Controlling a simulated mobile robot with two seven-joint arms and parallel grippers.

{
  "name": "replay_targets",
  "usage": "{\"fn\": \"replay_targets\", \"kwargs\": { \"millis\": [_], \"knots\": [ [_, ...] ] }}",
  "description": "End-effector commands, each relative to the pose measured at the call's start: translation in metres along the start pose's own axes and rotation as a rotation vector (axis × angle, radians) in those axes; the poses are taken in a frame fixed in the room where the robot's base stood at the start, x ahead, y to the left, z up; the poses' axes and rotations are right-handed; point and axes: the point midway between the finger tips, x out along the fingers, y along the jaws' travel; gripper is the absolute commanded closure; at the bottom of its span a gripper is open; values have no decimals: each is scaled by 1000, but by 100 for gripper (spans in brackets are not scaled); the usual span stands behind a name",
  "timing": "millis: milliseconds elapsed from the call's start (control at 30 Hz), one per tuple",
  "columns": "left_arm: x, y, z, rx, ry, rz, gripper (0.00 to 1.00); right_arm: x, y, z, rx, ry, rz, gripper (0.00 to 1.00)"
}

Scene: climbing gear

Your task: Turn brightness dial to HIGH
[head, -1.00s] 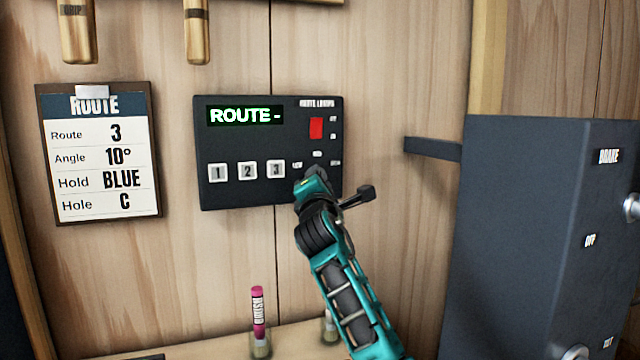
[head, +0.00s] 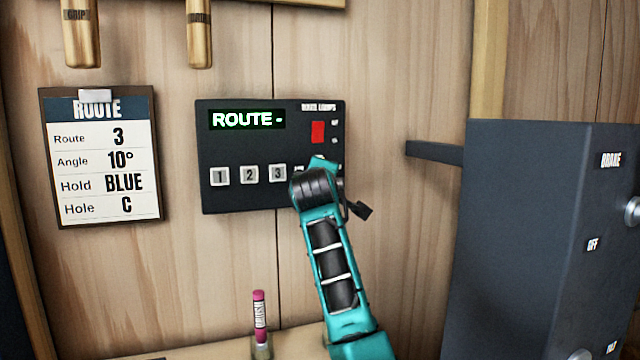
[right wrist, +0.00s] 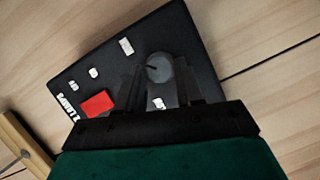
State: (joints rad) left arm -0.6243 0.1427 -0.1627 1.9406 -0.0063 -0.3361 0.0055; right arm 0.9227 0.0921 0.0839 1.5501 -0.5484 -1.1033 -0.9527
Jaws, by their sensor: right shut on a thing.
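The dark control panel (head: 240,198) is on the wooden wall, with a green "ROUTE -" display, numbered buttons 1, 2 and 3, and a red switch (head: 318,132). My right arm covers the panel's lower right corner in the head view, hiding the dial there. In the right wrist view, the round grey dial (right wrist: 159,67) sits between the two fingers of my right gripper (right wrist: 160,84), which is shut on it. White labels surround the dial, too blurred to read. The red switch also shows in the right wrist view (right wrist: 97,103). My left gripper is not in view.
A route card (head: 100,160) hangs left of the panel. A dark box (head: 520,230) with a side bar (head: 433,152) stands at right. A pink brush (head: 259,315) stands below on a ledge. Wooden handles (head: 199,35) hang above.

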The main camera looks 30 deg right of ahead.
Motion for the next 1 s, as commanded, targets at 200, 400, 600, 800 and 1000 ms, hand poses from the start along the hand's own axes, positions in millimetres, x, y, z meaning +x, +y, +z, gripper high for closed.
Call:
{"fn": "replay_targets", "kwargs": {
  "millis": [200, 400, 600, 800, 1000],
  "knots": [
    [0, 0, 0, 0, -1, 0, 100, 0, 1, -1, 117, 2, -50, 94],
    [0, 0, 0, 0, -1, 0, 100, 0, 1, 0, 177, 0, -75, 94],
    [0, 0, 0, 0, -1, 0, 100, 0, 2, 0, 201, 1, -85, 94],
    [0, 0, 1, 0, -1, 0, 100, 0, 2, 0, 204, 0, -86, 94],
    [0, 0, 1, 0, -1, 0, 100, 0, 2, 0, 203, 0, -85, 61]
  ]
}}
